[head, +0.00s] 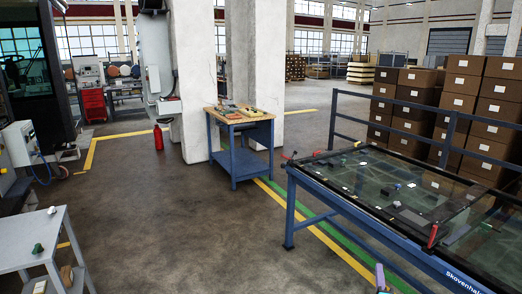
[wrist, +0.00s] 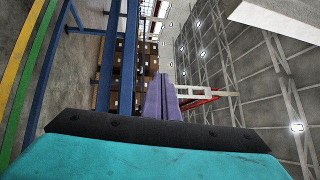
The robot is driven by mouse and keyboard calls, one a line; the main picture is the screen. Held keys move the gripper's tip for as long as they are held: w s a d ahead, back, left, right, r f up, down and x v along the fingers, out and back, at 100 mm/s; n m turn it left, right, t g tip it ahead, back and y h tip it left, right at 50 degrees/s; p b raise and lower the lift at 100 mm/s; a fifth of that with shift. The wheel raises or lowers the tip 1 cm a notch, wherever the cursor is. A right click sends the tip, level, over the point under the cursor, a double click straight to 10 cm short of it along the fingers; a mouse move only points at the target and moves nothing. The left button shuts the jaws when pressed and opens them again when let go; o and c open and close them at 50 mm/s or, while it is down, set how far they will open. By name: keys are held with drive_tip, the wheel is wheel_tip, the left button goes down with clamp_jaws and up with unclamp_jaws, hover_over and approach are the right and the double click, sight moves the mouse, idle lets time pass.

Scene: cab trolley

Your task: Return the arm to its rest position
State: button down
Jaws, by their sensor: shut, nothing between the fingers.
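My gripper (wrist: 165,98) shows in the wrist view with its two purple fingers together and nothing between them. Its black and teal body fills the bottom of that view. In the head view, only the purple tip of my gripper (head: 380,277) shows at the bottom edge, right of the middle, in front of the blue-framed glass-topped table. The rest of my arm is out of the head view. In the wrist view the picture is tilted, with the hall's ceiling on the right.
The glass-topped table (head: 345,172) with small parts on it stands at the right. Stacked brown boxes (head: 460,85) stand behind a blue railing (head: 345,91). A blue workbench (head: 238,128) stands by a pillar, and a grey trolley (head: 32,236) at the left. The middle floor is clear.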

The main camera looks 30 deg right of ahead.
drive_tip(key=w+a+f+n+y, duration=0.25)
drive_tip(key=w+a+f, duration=0.25)
drive_tip(key=w+a, duration=0.4)
drive_tip(key=w+a+f+n+y, duration=0.2)
drive_tip(key=w+a+f+y, duration=0.3)
drive_tip(key=w+a, duration=0.45)
drive_tip(key=w+a+f+n+g+y, duration=0.2)
drive_tip(key=a+f+n, duration=0.1)
drive_tip(key=a+f, duration=0.55)
drive_tip(key=w+a+f+n+g+y, duration=0.15)
drive_tip(key=a+f, duration=0.45)
drive_tip(key=a, duration=0.6)
drive_tip(key=s+a+f+n+g+y, duration=0.3)
drive_tip(key=s+a+f+n+g, duration=0.5)
drive_tip(key=s+a+f, duration=0.65)
drive_tip(key=s+a+r+n+g, duration=0.1)
drive_tip(key=s+n+g, duration=0.3)
drive_tip(key=s, duration=0.5)
drive_tip(key=s+a+r+n+g, duration=0.2)
drive_tip(key=s+n, duration=0.4)
drive_tip(key=s, duration=0.3)
drive_tip(key=shift+a+g, duration=0.75)
drive_tip(key=shift+g, duration=0.3)
